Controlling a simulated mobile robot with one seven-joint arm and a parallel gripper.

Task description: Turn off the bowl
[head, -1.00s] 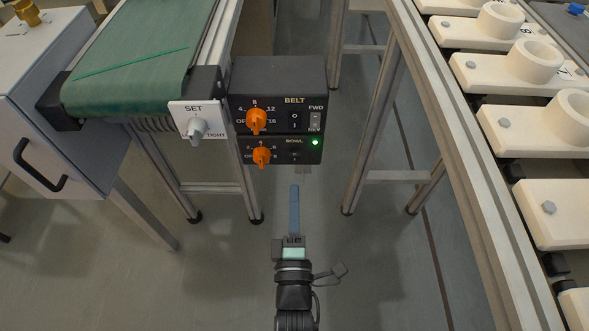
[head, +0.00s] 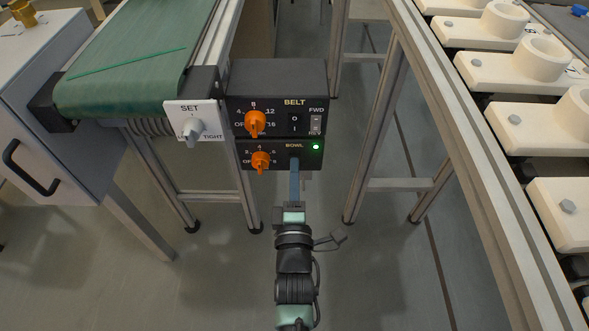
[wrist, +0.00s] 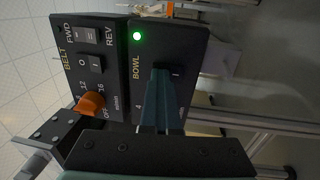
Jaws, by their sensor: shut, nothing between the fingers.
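The BOWL control panel (head: 274,150) is the lower black box under the belt unit. It has an orange dial (head: 260,161) at left and a lit green lamp (head: 316,147) at upper right. The lamp also shows lit in the wrist view (wrist: 137,36). My gripper (head: 294,161) is shut and empty, its blue fingers reaching to the panel face between dial and lamp. In the wrist view the fingertips (wrist: 160,72) are at the panel beside the BOWL label. They hide the bowl switch, and I cannot tell whether they touch it.
The BELT panel (head: 278,98) sits directly above, with an orange dial (head: 255,122), a rocker switch (head: 295,122) and a FWD/REV switch (head: 316,123). A SET plate (head: 190,113) with a grey knob is at left. A metal frame leg (head: 378,130) stands right.

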